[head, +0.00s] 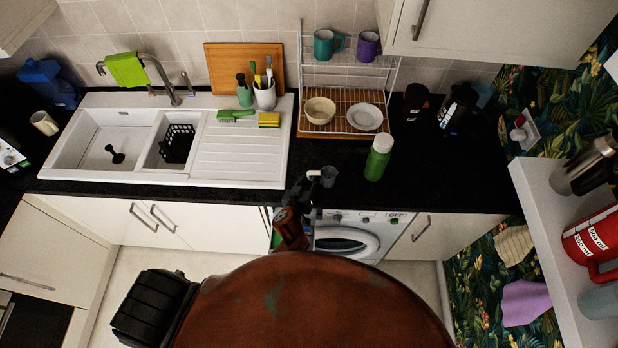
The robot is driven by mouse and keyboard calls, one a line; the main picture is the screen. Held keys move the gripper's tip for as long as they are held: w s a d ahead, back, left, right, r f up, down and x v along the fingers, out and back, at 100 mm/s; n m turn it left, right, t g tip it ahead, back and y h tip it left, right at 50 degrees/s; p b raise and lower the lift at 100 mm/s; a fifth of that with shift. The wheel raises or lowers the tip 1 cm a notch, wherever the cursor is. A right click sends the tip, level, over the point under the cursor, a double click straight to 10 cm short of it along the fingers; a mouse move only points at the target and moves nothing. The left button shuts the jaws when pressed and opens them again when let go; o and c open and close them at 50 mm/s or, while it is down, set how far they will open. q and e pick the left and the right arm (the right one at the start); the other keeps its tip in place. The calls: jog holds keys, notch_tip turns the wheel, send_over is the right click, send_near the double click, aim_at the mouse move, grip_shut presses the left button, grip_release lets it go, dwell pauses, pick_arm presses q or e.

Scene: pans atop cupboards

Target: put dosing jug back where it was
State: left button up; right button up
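A red jug (594,242) with white volume labels, which fits the dosing jug, stands on the white shelf at the right edge and is cut off by the frame. My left gripper (309,183) is small and dark, at the front edge of the black worktop, far left of the red jug. A small grey cup-like thing (328,177) shows beside its tips. I cannot tell whether the gripper touches or holds it, or whether the fingers are open. My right gripper is not in view.
The white shelf (545,190) also bears a metal flask (588,165) and a pale cup (600,301). A green bottle (378,158) stands on the black worktop (440,180), near a dish rack (345,110). The worktop's right front is clear. A white sink (240,158) lies left.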

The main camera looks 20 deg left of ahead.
pick_arm(q)
jog(key=shift+r, duration=0.15)
jog(key=v, duration=1.2)
